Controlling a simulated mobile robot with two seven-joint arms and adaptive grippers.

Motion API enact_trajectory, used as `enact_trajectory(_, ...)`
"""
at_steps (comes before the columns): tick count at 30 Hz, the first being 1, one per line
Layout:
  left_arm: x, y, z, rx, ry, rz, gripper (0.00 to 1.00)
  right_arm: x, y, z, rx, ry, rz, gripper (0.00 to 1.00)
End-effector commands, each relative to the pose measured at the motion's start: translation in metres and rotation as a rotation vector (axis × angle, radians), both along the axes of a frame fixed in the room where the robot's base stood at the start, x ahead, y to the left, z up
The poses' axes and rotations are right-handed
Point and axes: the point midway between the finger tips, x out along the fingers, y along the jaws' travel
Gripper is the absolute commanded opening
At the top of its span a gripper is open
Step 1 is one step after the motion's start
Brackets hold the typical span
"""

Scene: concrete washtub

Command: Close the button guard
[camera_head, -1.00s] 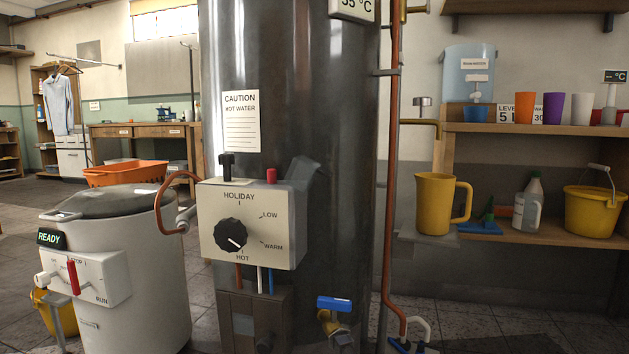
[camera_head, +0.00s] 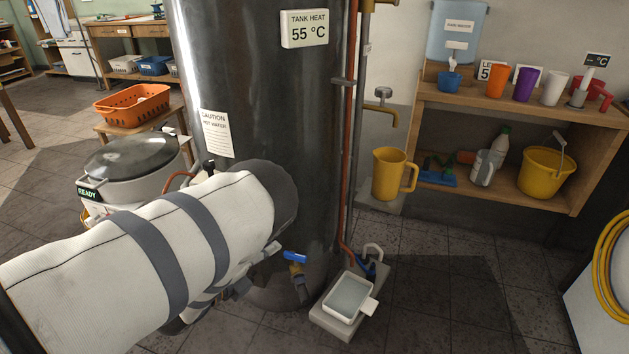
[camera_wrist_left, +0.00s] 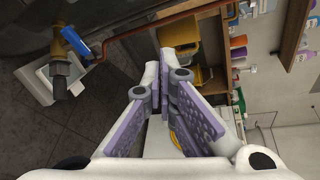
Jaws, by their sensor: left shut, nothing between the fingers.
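The control box with the dial, red button and clear tilted flap beside that button is hidden behind my left arm in the head view; only a black post (camera_head: 209,168) at its top shows. I cannot see how the flap stands now. My left arm reaches across the front of the dark tank (camera_head: 265,90). My left gripper (camera_head: 232,290) shows only in part below the forearm. In the left wrist view its purple-padded fingers (camera_wrist_left: 166,88) are shut and empty. No flap shows near them there. My right gripper is not in view.
A blue-handled tap (camera_head: 295,258) sticks out low on the tank. A white tray (camera_head: 335,308) stands on a block by the copper pipe (camera_head: 346,160). A yellow jug (camera_head: 389,174) and shelves (camera_head: 500,195) stand right. Floor at lower right is clear.

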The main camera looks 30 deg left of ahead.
Motion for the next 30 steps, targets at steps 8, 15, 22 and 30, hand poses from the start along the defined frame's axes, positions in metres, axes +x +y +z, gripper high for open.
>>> enact_trajectory(8,0.030,-0.003,0.036,0.069,-0.094,-0.048,0.00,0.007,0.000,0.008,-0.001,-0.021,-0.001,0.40)
enact_trajectory(15,0.080,-0.007,0.026,0.067,-0.090,-0.047,0.00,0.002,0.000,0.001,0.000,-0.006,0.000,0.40)
enact_trajectory(22,0.111,0.005,0.031,0.068,-0.089,-0.040,0.00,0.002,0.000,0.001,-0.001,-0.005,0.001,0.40)
enact_trajectory(30,0.105,0.026,0.041,0.067,-0.088,-0.043,0.00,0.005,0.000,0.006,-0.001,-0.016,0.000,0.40)
